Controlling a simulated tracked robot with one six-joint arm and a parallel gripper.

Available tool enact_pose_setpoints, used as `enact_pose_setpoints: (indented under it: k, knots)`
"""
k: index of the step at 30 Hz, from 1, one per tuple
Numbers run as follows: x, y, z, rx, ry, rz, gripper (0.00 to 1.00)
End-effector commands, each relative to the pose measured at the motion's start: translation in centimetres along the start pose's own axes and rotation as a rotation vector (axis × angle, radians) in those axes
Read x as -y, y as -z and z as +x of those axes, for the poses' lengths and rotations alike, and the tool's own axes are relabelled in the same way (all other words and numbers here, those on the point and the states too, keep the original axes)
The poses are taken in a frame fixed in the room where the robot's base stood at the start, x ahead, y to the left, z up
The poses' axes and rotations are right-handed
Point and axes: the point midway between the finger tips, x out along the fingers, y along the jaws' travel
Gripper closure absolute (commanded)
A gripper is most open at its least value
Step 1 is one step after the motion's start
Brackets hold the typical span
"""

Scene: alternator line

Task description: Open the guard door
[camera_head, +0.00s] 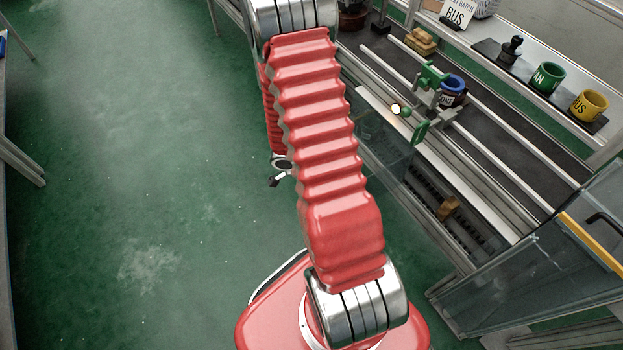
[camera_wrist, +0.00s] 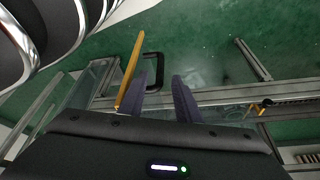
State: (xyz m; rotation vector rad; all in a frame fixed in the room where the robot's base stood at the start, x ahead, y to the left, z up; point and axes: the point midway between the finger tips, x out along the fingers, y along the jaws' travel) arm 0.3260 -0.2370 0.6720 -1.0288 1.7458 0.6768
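The guard door (camera_head: 530,275) is a clear panel in a grey metal frame at the lower right of the head view. It bears a yellow bar (camera_head: 592,238) and a black handle (camera_head: 603,219) near the right edge. I cannot tell whether it is fully shut. In the wrist view, the yellow bar (camera_wrist: 131,70) and the black looped handle (camera_wrist: 160,65) show beyond my gripper (camera_wrist: 162,83). The left finger partly covers the handle, and I see no clear contact. My gripper is not clearly visible in the head view.
The line (camera_head: 510,140) with metal rails runs along the right. Open green floor (camera_head: 130,170) lies to the left.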

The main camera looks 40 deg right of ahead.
Motion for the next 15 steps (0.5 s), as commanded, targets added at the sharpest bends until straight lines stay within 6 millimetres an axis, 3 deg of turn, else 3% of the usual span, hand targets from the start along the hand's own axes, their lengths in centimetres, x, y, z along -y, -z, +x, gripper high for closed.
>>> enact_pose_setpoints:
  k: [15]
  knots:
    - [0.2, 0.0, -6.3, 0.001, 0.005, 0.0, 0.71]
